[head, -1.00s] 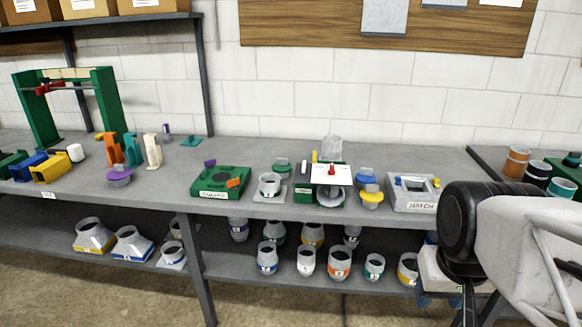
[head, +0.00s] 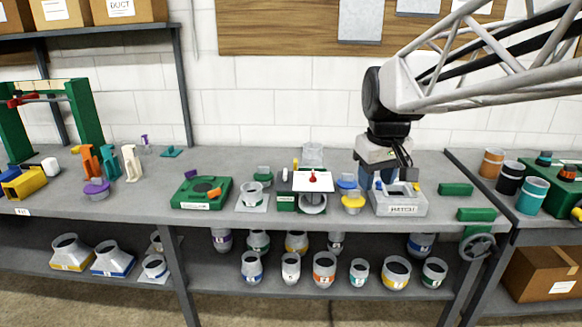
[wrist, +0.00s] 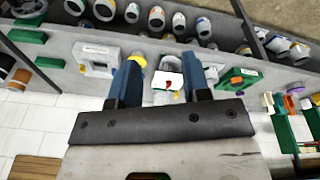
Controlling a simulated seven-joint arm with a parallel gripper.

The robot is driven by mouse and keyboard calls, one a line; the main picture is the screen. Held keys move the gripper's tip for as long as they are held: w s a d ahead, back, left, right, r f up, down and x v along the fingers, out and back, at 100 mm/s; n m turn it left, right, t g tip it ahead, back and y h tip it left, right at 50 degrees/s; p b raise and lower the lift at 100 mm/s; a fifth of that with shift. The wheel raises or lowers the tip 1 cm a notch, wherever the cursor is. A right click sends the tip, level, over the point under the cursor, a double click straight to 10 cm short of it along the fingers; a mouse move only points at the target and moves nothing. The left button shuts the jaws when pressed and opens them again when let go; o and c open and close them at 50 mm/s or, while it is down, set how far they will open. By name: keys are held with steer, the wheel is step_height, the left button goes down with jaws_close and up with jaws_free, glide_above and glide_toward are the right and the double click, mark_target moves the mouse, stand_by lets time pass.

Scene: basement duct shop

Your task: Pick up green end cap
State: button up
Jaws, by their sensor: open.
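The green end cap (head: 264,172) is a small green piece with a raised top. It is on the workbench behind a grey ring fitting (head: 252,190), left of the white-topped stand. I cannot pick it out clearly in the wrist view, where my right finger covers part of that area. My gripper (head: 384,180) is open and empty above the bench around the grey hatch box, well to the right of the cap. Its two blue fingers frame the wrist view (wrist: 162,80), spread apart.
The white-topped stand (head: 312,181), a blue cap (head: 346,183) and a yellow cap (head: 353,203) lie between my gripper and the green cap. The hatch box (head: 400,204) is near my gripper. A green tray (head: 200,193) stands left. Open bench lies behind these.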

steer(key=w+a+r+n, duration=0.1)
steer(key=w+a+n, duration=0.15)
steer(key=w, duration=0.55)
steer(key=w+a+r+n, duration=0.1)
steer(key=w+a, duration=0.2)
steer(key=w, duration=0.5)
steer(key=n+g, duration=0.2)
steer(key=n, duration=0.8)
glide_above(263, 168)
steer(key=f, duration=2.2)
steer(key=shift+w+d+f, duration=0.15)
steer(key=shift+w+d, duration=0.1)
steer(key=shift+d, duration=0.15)
steer(key=shift+w+a+f, duration=0.1)
steer(key=shift+a+f, duration=0.05)
steer(key=shift+f, duration=0.1)
steer(key=shift+f, duration=1.25)
steer(key=shift+a+f, duration=0.2)
steer(key=shift+f, duration=2.35)
